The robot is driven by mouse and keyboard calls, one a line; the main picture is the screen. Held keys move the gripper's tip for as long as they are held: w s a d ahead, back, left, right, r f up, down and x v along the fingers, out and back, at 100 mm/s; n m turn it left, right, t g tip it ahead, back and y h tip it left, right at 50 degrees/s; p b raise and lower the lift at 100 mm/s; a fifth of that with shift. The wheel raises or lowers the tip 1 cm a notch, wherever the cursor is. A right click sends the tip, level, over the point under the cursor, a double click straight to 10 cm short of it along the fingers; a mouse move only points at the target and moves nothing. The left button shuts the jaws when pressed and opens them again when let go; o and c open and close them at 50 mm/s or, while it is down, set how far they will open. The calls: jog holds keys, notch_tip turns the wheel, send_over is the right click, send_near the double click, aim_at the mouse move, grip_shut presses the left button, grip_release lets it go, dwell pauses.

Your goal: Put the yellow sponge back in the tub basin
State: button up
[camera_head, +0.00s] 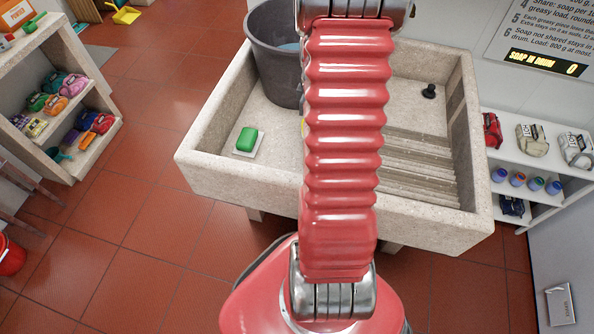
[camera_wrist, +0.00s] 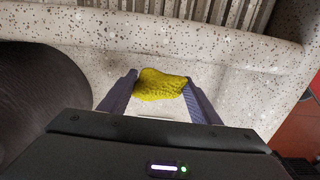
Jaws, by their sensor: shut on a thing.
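The yellow sponge (camera_wrist: 162,84) is in the wrist view, held between the two fingertips of my gripper (camera_wrist: 160,79). My gripper is shut on it. Speckled stone of the tub basin shows behind the sponge; I cannot tell how high the sponge is above it. In the head view the stone tub basin (camera_head: 225,125) stands in the middle, and my red arm reaches across it, hiding my gripper and nearly all of the sponge.
A dark grey bucket (camera_head: 272,75) stands in the tub's back left. A green soap block on a pale dish (camera_head: 245,140) lies in the left part. Stone washboard ribs (camera_head: 415,165) fill the front right. A black plug (camera_head: 429,91) is at the back right. Shelves stand on both sides.

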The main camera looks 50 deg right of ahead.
jog(key=r+m, duration=0.1)
jog(key=r, duration=0.4)
jog(key=r+m, duration=0.1)
jog(key=r, duration=0.4)
jog(key=shift+w+a, duration=0.1)
jog(key=shift+w, duration=0.1)
jog(key=w+a+m, duration=0.6)
jog(key=w+a, duration=0.6)
jog(key=w, duration=0.2)
jog(key=w+a+f+n, duration=0.1)
jog(key=w+a, duration=0.2)
jog(key=a, duration=0.8)
jog(key=w+a+f+n, duration=0.1)
jog(key=w+a, duration=0.3)
jog(key=a, duration=0.7)
jog(key=shift+a+f, duration=0.15)
